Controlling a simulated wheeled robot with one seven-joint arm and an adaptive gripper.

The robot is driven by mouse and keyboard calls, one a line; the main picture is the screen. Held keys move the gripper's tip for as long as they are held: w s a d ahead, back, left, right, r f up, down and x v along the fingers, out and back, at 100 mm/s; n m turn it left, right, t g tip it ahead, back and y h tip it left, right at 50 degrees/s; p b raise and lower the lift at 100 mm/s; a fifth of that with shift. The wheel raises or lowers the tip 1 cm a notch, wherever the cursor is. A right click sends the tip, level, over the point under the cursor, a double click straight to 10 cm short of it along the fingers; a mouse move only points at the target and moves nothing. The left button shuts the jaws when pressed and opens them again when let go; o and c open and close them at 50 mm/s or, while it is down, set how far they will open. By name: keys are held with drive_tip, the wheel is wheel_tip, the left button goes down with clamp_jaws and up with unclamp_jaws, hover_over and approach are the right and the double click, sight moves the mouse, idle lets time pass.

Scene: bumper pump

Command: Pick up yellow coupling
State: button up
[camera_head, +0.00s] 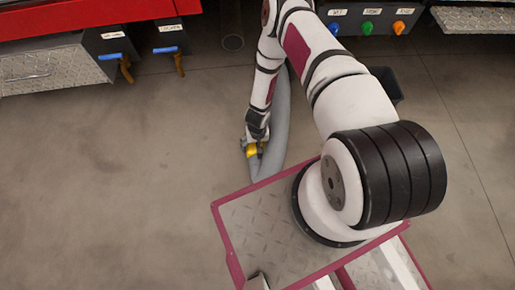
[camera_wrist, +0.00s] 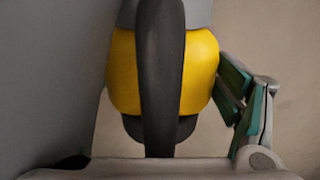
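The yellow coupling (camera_head: 252,151) sits at the end of a thick grey hose, left of the floor plate in the head view. In the wrist view the coupling (camera_wrist: 124,72) fills the upper middle, with a dark curved bar (camera_wrist: 160,80) crossing in front of it. My gripper (camera_head: 256,142) is right at the coupling, pointing down. In the wrist view one finger with teal pads (camera_wrist: 240,98) stands spread out to the right, its tip close beside the coupling. Whether it touches I cannot tell. The other finger is hidden at the left.
The grey hose (camera_head: 281,125) curves beside my arm; a large grey surface fills the wrist view's left side. A red-topped unit (camera_head: 60,20) with blue-handled valves (camera_head: 168,50) stands upper left. A panel with coloured knobs (camera_head: 368,27) is at top right. Floor at left is clear.

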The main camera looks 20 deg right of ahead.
drive_tip(key=c, duration=0.5)
drive_tip(key=shift+r, duration=0.15)
drive_tip(key=shift+c, duration=0.2)
